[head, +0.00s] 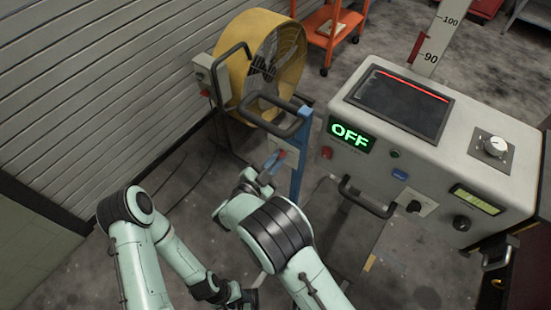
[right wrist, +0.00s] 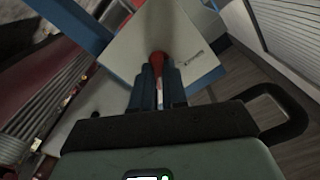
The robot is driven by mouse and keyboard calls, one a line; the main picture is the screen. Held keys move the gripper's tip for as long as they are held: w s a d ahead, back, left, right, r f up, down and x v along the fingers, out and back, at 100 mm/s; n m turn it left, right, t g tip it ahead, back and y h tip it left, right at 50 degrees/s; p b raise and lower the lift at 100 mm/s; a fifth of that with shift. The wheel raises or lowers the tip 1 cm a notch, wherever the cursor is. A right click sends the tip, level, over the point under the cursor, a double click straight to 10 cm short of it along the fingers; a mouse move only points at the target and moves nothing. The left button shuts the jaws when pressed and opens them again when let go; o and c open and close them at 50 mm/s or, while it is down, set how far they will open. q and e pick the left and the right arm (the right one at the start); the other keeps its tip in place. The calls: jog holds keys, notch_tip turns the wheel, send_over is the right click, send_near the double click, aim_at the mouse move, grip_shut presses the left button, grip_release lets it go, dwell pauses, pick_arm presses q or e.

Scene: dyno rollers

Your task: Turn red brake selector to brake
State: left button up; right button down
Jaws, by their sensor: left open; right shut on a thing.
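The red brake selector (head: 281,154) sits on a pale plate (head: 291,145) on the blue frame, in the middle of the head view. In the right wrist view the red selector (right wrist: 158,58) stands out from the plate (right wrist: 185,42), with its lever between my right fingers. My right gripper (head: 271,168) is shut on the lever; it also shows in the right wrist view (right wrist: 160,92). The fingers hide part of the selector, and the plate's markings are too small to read. My left gripper (head: 251,297) is low at the bottom of the head view, open and away from the selector.
A grey console (head: 455,155) with a green OFF display (head: 351,135) stands at the right. A yellow fan (head: 262,60) is behind the blue frame (head: 297,165). A black handle bar (head: 275,125) tops the frame. Open floor lies to the left.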

pick_arm(q)
jog(key=w+r+p, duration=0.3)
jog(key=r+p, duration=0.3)
jog(key=r, duration=0.1)
jog(key=shift+w+r+t, duration=0.25)
jog(key=shift+r+t, duration=0.05)
pick_arm(e)
jog(key=shift+w+a+r+n, duration=0.1)
jog(key=shift+w+n, duration=0.05)
jog(key=shift+n, duration=3.65)
jog(key=shift+w+a+n, duration=0.1)
jog(key=shift+n, duration=3.7)
jog(key=c, duration=1.2)
grip_release()
jog(key=shift+o, duration=0.2)
